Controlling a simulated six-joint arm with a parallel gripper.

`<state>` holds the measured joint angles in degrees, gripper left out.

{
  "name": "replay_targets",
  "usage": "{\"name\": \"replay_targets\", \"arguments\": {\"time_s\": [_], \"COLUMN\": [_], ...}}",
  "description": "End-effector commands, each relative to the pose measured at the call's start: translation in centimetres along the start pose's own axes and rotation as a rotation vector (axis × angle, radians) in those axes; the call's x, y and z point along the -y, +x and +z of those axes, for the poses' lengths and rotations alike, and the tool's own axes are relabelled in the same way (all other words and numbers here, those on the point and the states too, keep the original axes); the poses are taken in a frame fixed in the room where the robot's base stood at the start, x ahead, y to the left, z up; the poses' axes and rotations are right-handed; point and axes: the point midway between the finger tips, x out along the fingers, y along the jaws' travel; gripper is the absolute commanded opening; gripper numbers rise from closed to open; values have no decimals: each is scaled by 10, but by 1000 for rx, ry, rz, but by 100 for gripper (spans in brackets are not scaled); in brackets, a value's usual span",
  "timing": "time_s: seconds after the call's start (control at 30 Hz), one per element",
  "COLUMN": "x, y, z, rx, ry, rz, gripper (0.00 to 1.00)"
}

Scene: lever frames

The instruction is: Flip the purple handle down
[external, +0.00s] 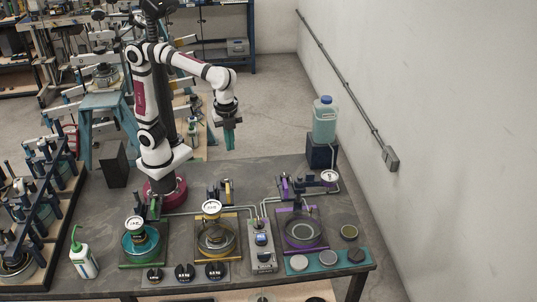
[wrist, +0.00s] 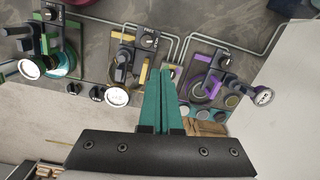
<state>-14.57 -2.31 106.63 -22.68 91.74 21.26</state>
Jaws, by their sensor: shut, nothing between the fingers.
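The purple handle (external: 284,187) stands roughly upright on its dark mount at the back of the right-hand station, which has a purple-edged plate and ring (external: 301,230). In the wrist view the purple handle (wrist: 212,58) is right of my fingers, beside a dark block and a round gauge. My gripper (external: 229,142) has teal fingers pointing down, high above the back of the table and apart from the handle. In the wrist view my gripper (wrist: 160,72) has its fingers together with nothing between them.
A yellow-handled station (external: 216,235) and a green-handled station (external: 139,240) stand to the left. A control box (external: 261,245) sits between yellow and purple. A liquid bottle (external: 324,120) stands on a block at the back right. Thin pipes run along the table.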

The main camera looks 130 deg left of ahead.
Motion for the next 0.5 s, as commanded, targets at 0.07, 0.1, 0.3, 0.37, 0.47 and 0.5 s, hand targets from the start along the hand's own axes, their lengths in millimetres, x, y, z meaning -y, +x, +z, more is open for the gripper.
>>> {"name": "replay_targets", "arguments": {"time_s": [0.07, 0.1, 0.3, 0.37, 0.47, 0.5], "x": [51, 75, 153, 163, 169, 169], "y": [-6, -7, 0, 2, 3, 2], "z": [-13, -17, -17, -16, -15, -15], "rx": [-17, -27, -65, -72, -75, -75], "ry": [35, 59, 150, 164, 175, 176], "rz": [19, 25, 33, 32, 31, 31], "gripper": [0, 0, 0, 0, 0, 0]}}
